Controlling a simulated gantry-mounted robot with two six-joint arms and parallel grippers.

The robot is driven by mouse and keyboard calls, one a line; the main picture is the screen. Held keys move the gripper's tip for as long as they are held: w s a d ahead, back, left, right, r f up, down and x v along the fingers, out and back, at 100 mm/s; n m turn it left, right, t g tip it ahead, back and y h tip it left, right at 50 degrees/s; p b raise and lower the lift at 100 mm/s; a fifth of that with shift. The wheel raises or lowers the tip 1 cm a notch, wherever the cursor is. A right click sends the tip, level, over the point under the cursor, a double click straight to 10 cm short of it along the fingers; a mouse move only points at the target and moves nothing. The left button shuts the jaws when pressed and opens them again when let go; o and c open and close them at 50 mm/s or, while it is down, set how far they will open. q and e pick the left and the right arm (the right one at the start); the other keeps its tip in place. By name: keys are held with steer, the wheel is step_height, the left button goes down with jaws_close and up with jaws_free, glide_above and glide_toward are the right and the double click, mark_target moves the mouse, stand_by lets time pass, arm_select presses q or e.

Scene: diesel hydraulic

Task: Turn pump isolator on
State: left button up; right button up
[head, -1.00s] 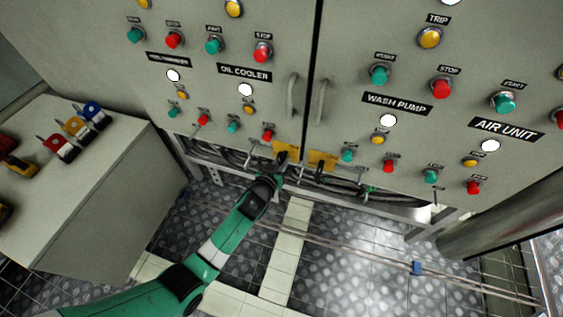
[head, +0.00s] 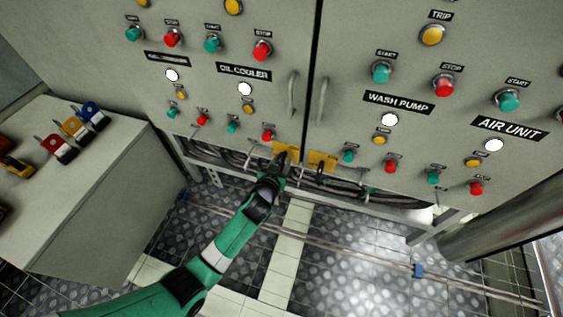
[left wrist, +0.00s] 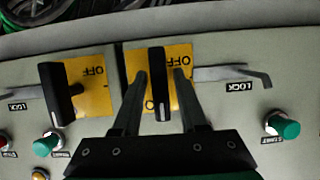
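Two yellow isolator plates with black handles sit at the cabinet's lower edge. The left one (head: 290,147) is at my left gripper (head: 281,163) in the head view; the other plate (head: 323,161) is to its right. In the left wrist view, upside down, my left gripper (left wrist: 160,74) is open, its fingers on either side of one upright black handle (left wrist: 158,90), with gaps showing. OFF is readable on that handle's yellow plate (left wrist: 183,88). The second black handle (left wrist: 58,90) stands free on its plate, also marked OFF. My right gripper is not in view.
Metal LOCK levers (left wrist: 225,73) stick out beside the plates, and a green start button (left wrist: 282,126) is near. Cables hang under the cabinet. A WASH PUMP label (head: 397,103) is on the right door. A bench (head: 110,170) with padlocks stands left.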

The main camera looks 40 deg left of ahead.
arm_select(q)
steer(key=shift+o, duration=0.4)
steer(key=shift+s+d+r, duration=0.15)
steer(key=shift+s, duration=0.1)
steer(key=p+v, duration=0.4)
steer(key=v, duration=0.7)
steer(key=s+d, duration=0.3)
steer(key=s, duration=0.4)
steer(key=shift+d, duration=0.2)
